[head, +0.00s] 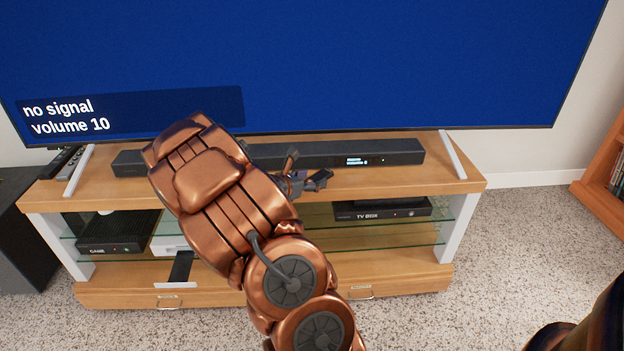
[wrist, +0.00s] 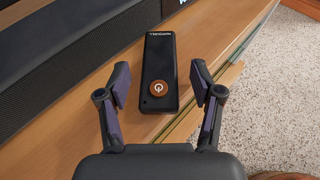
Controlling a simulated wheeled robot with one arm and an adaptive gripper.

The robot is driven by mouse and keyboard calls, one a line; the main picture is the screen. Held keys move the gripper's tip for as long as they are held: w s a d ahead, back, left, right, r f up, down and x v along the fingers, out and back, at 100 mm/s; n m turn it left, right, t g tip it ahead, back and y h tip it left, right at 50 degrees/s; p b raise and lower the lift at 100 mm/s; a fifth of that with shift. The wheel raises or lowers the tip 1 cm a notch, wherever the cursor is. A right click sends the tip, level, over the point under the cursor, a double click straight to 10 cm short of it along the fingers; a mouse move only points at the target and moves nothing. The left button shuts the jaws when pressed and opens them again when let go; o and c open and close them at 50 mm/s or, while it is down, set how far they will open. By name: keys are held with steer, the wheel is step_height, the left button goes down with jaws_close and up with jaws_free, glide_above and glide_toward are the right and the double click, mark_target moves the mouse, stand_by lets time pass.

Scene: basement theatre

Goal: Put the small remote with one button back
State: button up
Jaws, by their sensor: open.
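The small remote (wrist: 160,68) is black and slim, with one round brown-rimmed power button and a white label at its far end. In the wrist view it appears to lie on the wooden top of the TV stand (wrist: 100,125), close to the front edge. My gripper (wrist: 160,75) is open, with one finger on each side of the remote and a visible gap on both sides. In the head view my gripper (head: 305,180) is over the front edge of the stand top (head: 400,180), and I cannot make out the remote there.
A soundbar (head: 390,153) runs along the stand below the large TV (head: 320,65). Other remotes (head: 68,162) lie at the stand's left end. A TV box (head: 385,208) and a game console (head: 115,232) sit on the glass shelf. A wooden shelf unit (head: 605,190) stands at right.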

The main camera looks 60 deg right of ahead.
steer(key=p+v, duration=0.3)
steer(key=v, duration=0.8)
steer(key=shift+a, duration=0.25)
steer(key=shift+r, duration=0.1)
steer(key=s+a+r+m+g+y, duration=0.1)
steer(key=s+a+r+m+y, duration=0.1)
steer(key=s+a+m, duration=0.35)
steer(key=s+a+r+m+g+y, duration=0.2)
steer(key=s+a+m+y, duration=0.1)
steer(key=s+a+m, duration=0.3)
steer(key=s+a+m+y, duration=0.2)
steer(key=s+a+y, duration=0.2)
steer(key=a, duration=0.8)
steer(key=s+a+m+t+y, duration=0.1)
steer(key=s+a+m+y, duration=0.2)
steer(key=s+a+y, duration=0.2)
steer(key=s+a, duration=0.3)
steer(key=a, duration=0.4)
steer(key=shift+a, duration=0.4)
step_height(320, 180, up, 33)
steer(key=w+t+p, duration=0.1)
steer(key=t+p, duration=0.1)
steer(key=p, duration=2.9)
steer(key=shift+w+d, duration=0.15)
steer(key=shift+w, duration=0.25)
